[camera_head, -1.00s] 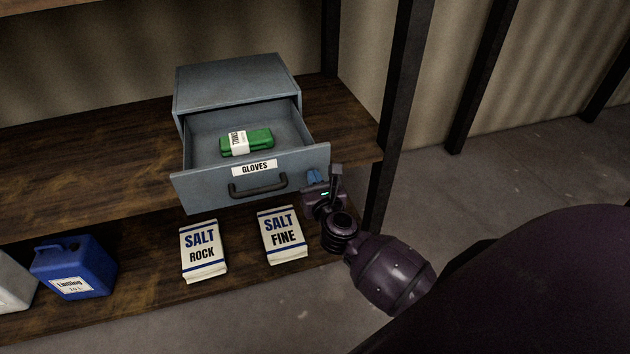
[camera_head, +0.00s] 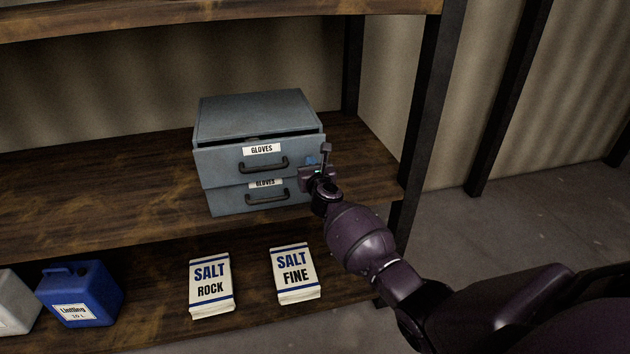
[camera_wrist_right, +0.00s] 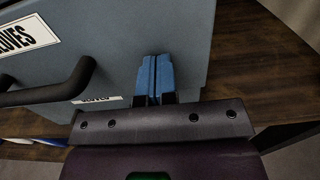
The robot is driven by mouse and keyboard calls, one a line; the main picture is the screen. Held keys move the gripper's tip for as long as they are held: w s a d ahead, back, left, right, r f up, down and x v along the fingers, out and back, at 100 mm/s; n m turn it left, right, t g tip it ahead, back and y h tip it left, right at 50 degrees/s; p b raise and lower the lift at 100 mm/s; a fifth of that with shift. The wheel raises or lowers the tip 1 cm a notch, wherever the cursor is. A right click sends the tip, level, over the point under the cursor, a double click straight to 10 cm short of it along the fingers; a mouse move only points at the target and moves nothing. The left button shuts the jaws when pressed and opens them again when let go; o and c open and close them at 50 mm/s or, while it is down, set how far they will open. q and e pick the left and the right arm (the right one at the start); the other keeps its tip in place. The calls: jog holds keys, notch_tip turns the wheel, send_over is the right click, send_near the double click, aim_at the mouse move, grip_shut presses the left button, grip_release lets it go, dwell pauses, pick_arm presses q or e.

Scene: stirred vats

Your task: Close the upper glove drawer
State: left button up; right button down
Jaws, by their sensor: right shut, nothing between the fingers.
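The grey drawer cabinet (camera_head: 258,112) stands on the middle shelf with two drawers labelled GLOVES. The upper glove drawer (camera_head: 222,162) is almost closed, with a narrow dark gap under the cabinet top. Its black handle (camera_head: 264,165) also shows at the left of the right wrist view (camera_wrist_right: 48,92). The lower drawer (camera_head: 228,200) looks shut. My right gripper (camera_head: 312,161) is at the right end of the upper drawer's front, beside the handle and not around it. Its blue fingertips (camera_wrist_right: 154,78) are together and empty, against or very close to the front panel. My left gripper is not in view.
On the lower shelf are a rock salt bag (camera_head: 211,285), a fine salt bag (camera_head: 294,273) and a blue canister (camera_head: 80,293). A dark shelf post (camera_head: 424,120) stands to the right of the cabinet. The middle shelf left of the cabinet is clear.

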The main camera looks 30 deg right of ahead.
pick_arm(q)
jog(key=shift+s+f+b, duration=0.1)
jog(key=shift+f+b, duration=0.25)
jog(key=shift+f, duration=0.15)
pick_arm(e)
jog(key=shift+w+d+r, duration=0.2)
jog(key=shift+w, duration=0.35)
jog(key=shift+w+d+r, duration=0.15)
jog(key=shift+w, duration=0.4)
